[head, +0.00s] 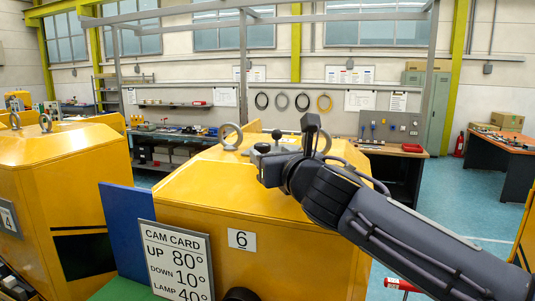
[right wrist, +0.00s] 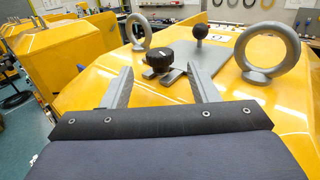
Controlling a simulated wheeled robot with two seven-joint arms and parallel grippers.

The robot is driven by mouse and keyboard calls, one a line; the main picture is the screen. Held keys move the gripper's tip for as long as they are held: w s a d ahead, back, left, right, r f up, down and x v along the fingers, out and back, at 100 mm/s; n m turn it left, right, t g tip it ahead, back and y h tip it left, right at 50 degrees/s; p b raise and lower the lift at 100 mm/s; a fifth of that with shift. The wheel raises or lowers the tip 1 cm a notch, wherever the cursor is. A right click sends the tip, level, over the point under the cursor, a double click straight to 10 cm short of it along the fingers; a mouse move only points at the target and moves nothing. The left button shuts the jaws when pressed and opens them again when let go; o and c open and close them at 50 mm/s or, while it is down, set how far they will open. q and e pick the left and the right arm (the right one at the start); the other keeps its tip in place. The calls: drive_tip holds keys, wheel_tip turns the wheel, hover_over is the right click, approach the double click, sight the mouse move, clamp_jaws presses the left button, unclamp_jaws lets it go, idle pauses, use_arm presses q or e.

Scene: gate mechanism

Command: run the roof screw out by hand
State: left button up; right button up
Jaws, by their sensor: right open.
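A black round knob (right wrist: 159,60) with a white mark, apparently the head of the roof screw, stands on a grey bracket on the yellow roof (right wrist: 90,105). My right gripper (right wrist: 159,75) is open and empty. In the right wrist view its two grey fingers reach toward the knob, one on either side in the picture, and the knob looks a little beyond their tips. No contact shows. In the head view my right arm reaches over the roof of yellow cabinet 6 (head: 200,185) and hides part of the roof fittings. My left gripper is not in view.
Two grey lifting rings (right wrist: 138,32) (right wrist: 271,52) flank the knob. A grey plate (right wrist: 215,62) with a black ball-topped lever (right wrist: 201,33) stands close behind it. A cam card (head: 178,262) is on the cabinet's front. Another yellow cabinet (head: 70,165) stands at left.

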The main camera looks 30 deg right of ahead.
drive_tip(key=s, duration=0.4)
drive_tip(key=shift+a, duration=0.4)
